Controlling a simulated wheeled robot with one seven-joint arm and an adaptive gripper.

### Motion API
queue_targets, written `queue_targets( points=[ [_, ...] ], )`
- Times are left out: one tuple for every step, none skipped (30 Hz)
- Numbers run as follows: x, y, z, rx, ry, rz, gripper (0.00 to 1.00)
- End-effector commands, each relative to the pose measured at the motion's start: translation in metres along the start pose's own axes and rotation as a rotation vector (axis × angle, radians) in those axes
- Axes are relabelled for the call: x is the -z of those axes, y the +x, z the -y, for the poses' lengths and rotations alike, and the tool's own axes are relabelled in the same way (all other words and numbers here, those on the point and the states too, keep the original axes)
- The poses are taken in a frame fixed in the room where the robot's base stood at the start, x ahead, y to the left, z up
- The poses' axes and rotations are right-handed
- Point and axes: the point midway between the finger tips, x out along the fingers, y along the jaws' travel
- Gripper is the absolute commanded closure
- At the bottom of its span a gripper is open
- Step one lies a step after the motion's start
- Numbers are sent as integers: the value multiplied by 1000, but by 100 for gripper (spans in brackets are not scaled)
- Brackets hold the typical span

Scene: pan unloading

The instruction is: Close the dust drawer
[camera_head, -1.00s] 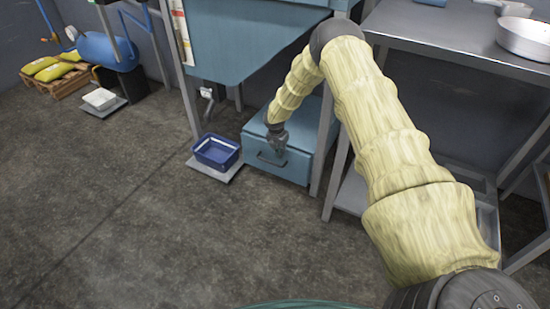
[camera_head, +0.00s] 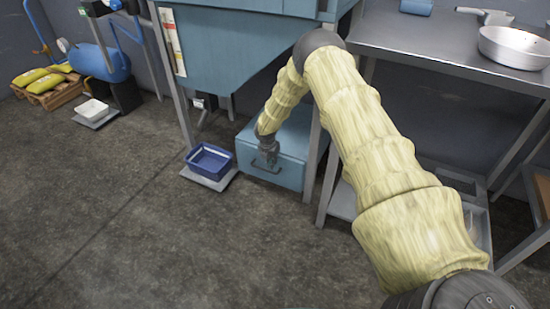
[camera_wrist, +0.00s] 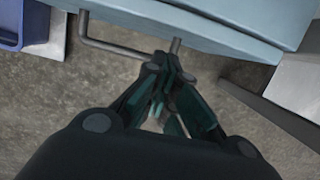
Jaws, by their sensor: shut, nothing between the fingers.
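The dust drawer (camera_head: 294,143) is a blue box low under the blue machine, with a grey bar handle (camera_head: 262,170) on its front. It sticks out from under the machine; how far it is pulled out I cannot tell. In the wrist view the drawer front (camera_wrist: 235,22) crosses the top, with the handle (camera_wrist: 110,48) below it. My gripper (camera_head: 269,160) is at the drawer front by the handle. In the wrist view my gripper (camera_wrist: 165,66) is shut and empty, its tips at the right part of the handle. Whether they touch it I cannot tell.
A dark blue bin (camera_head: 210,161) stands on a grey plate left of the drawer. Machine legs flank the drawer, and a steel table (camera_head: 440,45) with a pan (camera_head: 514,48) stands at the right. The floor (camera_head: 110,220) in front and left is clear.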

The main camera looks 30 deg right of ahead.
Motion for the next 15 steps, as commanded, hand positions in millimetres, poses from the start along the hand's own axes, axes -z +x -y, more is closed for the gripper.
queue_targets(
  points=[
    [10, -7, -2, 3, -6, -2, 100],
    [15, -9, -3, 3, -6, -3, 100],
    [11, -18, -4, -1, -2, -1, 100],
    [11, -24, -4, -1, -2, -1, 100],
    [11, -30, -3, 0, -1, -2, 100],
    [11, -37, -2, 1, -1, -2, 100],
    [10, -42, -2, 1, 0, -2, 100],
    [11, -47, -1, 1, 0, -3, 100],
    [11, -54, -1, 2, 0, -3, 100],
    [11, -60, -1, 1, 1, -3, 100],
    [11, -65, -1, 1, 0, -3, 100],
    [12, -71, -1, 2, 0, -4, 100],
    [12, -76, -1, 2, 0, -3, 100],
    [12, -80, -1, 2, 0, -3, 100],
    [12, -85, 0, 2, 0, -4, 100]
  ],
)
